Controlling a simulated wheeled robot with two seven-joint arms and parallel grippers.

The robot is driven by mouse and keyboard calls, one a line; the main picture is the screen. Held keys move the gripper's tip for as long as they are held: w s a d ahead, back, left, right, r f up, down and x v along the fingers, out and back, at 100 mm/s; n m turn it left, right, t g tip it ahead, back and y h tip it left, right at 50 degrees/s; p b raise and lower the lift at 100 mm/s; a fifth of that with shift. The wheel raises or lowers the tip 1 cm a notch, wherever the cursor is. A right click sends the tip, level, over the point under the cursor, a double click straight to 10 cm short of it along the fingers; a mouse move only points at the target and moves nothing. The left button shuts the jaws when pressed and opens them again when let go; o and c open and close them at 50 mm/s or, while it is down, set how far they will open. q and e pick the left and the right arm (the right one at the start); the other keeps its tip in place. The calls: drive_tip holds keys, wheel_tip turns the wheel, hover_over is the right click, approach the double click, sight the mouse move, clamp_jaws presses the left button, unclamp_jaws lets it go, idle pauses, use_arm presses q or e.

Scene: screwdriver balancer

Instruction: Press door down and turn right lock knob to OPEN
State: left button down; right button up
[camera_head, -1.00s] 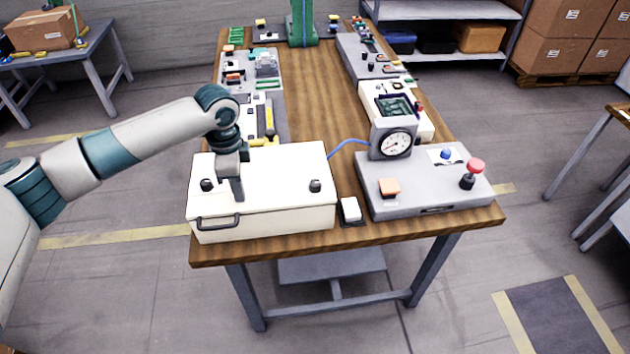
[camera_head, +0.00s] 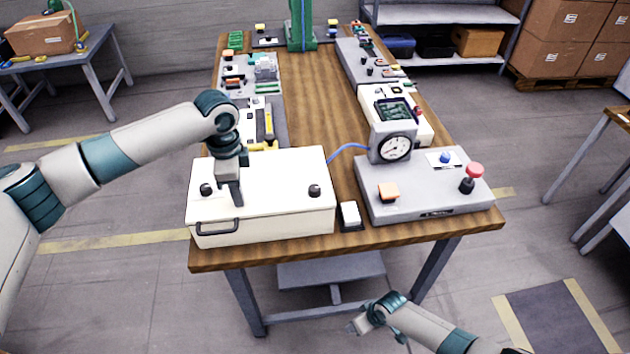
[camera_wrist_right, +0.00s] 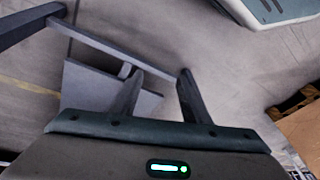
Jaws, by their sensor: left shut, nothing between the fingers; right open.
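The door is the white lid (camera_head: 275,170) of a box at the front left of the table. It looks flat and closed. The right black lock knob (camera_head: 314,190) stands near its right front corner, and nothing touches it. The left lock knob (camera_head: 206,190) is near the left front corner. My left gripper (camera_head: 238,202) is shut and empty, pointing down at the lid between the knobs; its tips appear to touch the lid. My right gripper (camera_head: 356,324) is open and empty, low in front of the table. Its two fingers (camera_wrist_right: 158,100) show apart in the right wrist view.
A dark handle (camera_head: 218,228) is on the box front. A white switch (camera_head: 350,213) stands just right of the box. A grey console (camera_head: 425,200) with a gauge (camera_head: 395,148), an orange button (camera_head: 388,191) and a red knob (camera_head: 474,170) is farther right. The table's front edge (camera_head: 350,243) lies above my right gripper.

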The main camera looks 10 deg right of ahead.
drive_tip(key=w+a+r+n+g+y, duration=0.1)
drive_tip(key=a+r+g, duration=0.2)
drive_tip(key=a+r, duration=0.7)
drive_tip(key=a+r+g+y, duration=0.1)
drive_tip(key=a+r+g, duration=0.2)
drive_tip(key=a+r, duration=0.75)
wheel_tip(320, 180, up, 37)
drive_tip(key=m+t+h, duration=0.3)
drive_tip(key=t+h, duration=0.1)
hover_over(315, 187)
drive_tip(key=shift+w+d+r+g, duration=0.1)
drive_tip(key=shift+d+r+g, duration=0.1)
drive_tip(key=shift+d+g, duration=0.1)
drive_tip(key=shift+f, duration=0.2)
drive_tip(key=f, duration=1.1)
drive_tip(key=shift+a+f, duration=0.3)
drive_tip(key=shift+f, duration=0.05)
